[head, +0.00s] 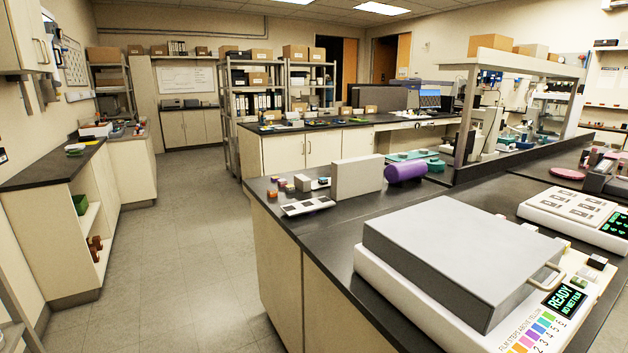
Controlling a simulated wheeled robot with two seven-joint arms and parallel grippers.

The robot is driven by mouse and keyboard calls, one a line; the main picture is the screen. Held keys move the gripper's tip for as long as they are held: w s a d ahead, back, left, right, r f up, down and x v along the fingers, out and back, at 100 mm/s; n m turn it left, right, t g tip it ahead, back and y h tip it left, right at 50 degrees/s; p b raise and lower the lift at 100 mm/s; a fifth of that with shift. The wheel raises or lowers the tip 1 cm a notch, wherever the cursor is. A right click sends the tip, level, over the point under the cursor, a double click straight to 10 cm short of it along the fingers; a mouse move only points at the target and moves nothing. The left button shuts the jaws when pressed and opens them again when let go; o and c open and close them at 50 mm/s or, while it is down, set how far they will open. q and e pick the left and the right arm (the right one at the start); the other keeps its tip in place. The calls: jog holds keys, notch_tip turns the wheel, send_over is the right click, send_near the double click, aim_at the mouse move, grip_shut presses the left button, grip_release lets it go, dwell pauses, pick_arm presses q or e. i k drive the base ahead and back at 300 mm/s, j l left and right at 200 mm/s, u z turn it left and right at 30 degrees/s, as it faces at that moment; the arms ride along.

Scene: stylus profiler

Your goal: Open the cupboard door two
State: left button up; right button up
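Several cupboards show, and I see no mark that tells which door is door two. A wall cupboard (22,35) at the upper left has bar handles and looks shut. Low cupboard doors (284,152) under the middle bench are shut. A back low cupboard (192,127) is shut too. The near bench has pale side panels (285,262) that look closed; I see no handles on them. An open-fronted cabinet (88,240) at the left shows shelves with a green box and a brown item. Neither of my grippers is in view.
The near bench (330,222) carries a large grey-lidded device (455,245) with a "READY" display, a purple cylinder (405,172), a grey box (357,177) and small blocks. Grey floor (185,250) is clear between the left cabinets and the benches. Metal shelves (240,110) stand behind.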

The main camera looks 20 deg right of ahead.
aim_at(323, 148)
jog(key=i+j+z, duration=0.3)
jog(key=i+j, duration=0.2)
jog(key=i, duration=0.2)
jog(key=i+j+z, duration=0.3)
jog(key=i+j, duration=0.35)
jog(key=i+z, duration=0.2)
jog(key=i, duration=0.2)
jog(key=i+j+z, duration=0.2)
jog(key=i, duration=0.15)
